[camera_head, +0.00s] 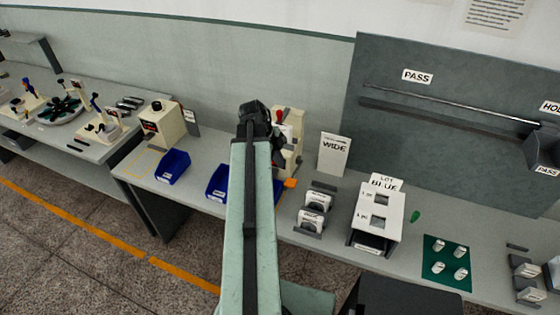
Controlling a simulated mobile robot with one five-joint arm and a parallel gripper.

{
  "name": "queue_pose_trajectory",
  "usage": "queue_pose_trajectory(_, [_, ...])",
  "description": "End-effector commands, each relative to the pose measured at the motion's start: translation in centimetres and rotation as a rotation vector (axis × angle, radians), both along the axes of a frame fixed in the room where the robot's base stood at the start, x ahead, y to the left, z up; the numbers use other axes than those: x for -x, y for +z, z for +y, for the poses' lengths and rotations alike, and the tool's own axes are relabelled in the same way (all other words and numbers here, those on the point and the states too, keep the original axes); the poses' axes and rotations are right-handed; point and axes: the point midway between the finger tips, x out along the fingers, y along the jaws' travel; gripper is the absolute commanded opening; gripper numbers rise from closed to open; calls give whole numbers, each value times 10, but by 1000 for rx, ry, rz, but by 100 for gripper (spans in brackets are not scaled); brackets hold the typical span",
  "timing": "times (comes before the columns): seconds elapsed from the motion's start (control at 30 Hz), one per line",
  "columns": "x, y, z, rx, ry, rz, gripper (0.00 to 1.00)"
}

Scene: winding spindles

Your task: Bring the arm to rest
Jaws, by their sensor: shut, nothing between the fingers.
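My arm, pale green with a dark strip, reaches up from the bottom middle of the head view and over the bench. My gripper (256,116) is the dark part at its far end, shut and with nothing seen in it. It appears in front of a cream machine (291,145) with a red lever at the back of the bench. Whether the gripper touches that machine cannot be told. My arm hides part of the bench and part of a blue bin (216,182).
The grey bench (330,255) holds another blue bin (172,166), a WIDE sign (334,153), a white LOT BLUE stand (378,212) and a green mat (433,272) with several white spools. A dark panel (440,150) with a rail stands behind. A second bench with machines is at left.

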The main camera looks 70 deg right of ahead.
Motion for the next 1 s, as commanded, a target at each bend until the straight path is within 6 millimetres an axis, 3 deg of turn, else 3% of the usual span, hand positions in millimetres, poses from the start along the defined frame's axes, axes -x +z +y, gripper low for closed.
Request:
queue_pose_trajectory(0.53, [-1,0,0,1,1,0,0])
queue_pose_trajectory(0.6, [-12,-3,3,0,21,0,0])
queue_pose_trajectory(0.67, [-37,-8,9,0,65,0,0])
queue_pose_trajectory(0.77, [-105,-21,34,0,189,-1,0])
queue_pose_trajectory(0.87, [-183,-35,77,-2,340,-4,0])
queue_pose_trajectory(1.0, [-275,-54,158,-24,553,-21,0])
